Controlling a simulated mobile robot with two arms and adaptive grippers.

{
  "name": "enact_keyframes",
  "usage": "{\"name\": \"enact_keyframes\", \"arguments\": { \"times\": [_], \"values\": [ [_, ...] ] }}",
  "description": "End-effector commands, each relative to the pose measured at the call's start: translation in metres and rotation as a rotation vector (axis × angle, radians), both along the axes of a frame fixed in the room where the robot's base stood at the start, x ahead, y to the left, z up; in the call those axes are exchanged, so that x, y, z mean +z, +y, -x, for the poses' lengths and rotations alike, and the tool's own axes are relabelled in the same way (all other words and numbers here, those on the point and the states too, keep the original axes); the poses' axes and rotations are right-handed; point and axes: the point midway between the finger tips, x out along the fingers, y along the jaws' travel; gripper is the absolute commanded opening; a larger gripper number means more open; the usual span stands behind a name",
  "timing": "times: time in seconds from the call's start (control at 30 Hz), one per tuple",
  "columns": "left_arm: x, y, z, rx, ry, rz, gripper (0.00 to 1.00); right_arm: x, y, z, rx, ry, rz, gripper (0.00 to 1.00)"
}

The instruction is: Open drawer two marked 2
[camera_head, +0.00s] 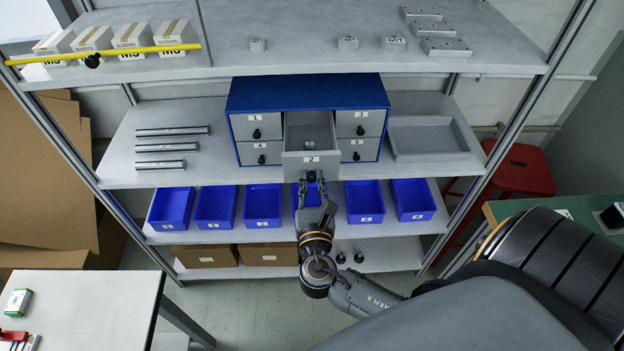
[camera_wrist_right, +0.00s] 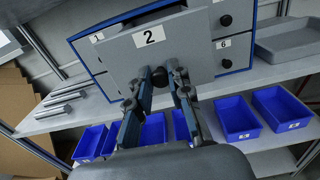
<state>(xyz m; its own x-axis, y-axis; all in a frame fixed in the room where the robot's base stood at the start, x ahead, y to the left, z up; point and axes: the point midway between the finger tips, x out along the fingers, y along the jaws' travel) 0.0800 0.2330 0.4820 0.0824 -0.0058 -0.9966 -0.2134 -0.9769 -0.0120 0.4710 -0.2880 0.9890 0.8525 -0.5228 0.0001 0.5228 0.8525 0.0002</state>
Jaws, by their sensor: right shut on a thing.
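The blue-framed cabinet (camera_head: 305,92) with grey drawers stands on the middle shelf. Drawer two (camera_head: 311,161), marked 2, is pulled out toward me, and its inside shows in the head view. Its front (camera_wrist_right: 185,45) fills the upper middle of the right wrist view. My right gripper (camera_head: 312,178) is at the front of this drawer, shut on its dark knob (camera_wrist_right: 160,76), with a finger on each side of it. The knob is partly hidden by the fingers. My left gripper is not in view.
Closed drawers flank it on both sides. Several blue bins (camera_head: 262,206) stand on the shelf below. A grey tray (camera_head: 428,138) lies right of the cabinet, metal rods (camera_head: 172,131) left. A red stool (camera_head: 520,170) stands at the right. A white table (camera_head: 80,300) is at lower left.

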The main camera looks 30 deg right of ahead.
Motion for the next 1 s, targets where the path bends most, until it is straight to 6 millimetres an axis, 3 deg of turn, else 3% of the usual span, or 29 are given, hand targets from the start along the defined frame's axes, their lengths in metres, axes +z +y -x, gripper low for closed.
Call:
{"name": "enact_keyframes", "arguments": {
  "times": [0.03, 0.07, 0.13, 0.17, 0.57, 1.0],
  "values": [
    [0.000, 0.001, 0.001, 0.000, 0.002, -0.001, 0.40, -0.001, 0.000, 0.000, 0.000, 0.001, -0.001, 0.00],
    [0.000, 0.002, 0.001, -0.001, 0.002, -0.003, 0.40, -0.001, 0.000, 0.000, 0.000, 0.001, -0.001, 0.25],
    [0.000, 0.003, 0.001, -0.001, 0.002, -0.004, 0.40, -0.001, 0.000, 0.000, 0.000, 0.001, -0.001, 0.39],
    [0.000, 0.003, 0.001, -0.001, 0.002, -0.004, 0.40, -0.001, 0.000, 0.000, 0.000, 0.001, -0.001, 0.41],
    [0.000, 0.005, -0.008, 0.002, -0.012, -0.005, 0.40, -0.001, 0.005, 0.008, 0.001, 0.002, -0.001, 0.41],
    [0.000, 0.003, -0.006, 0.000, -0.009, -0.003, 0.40, -0.001, 0.050, 0.082, 0.001, 0.004, -0.003, 0.41]
  ]
}}
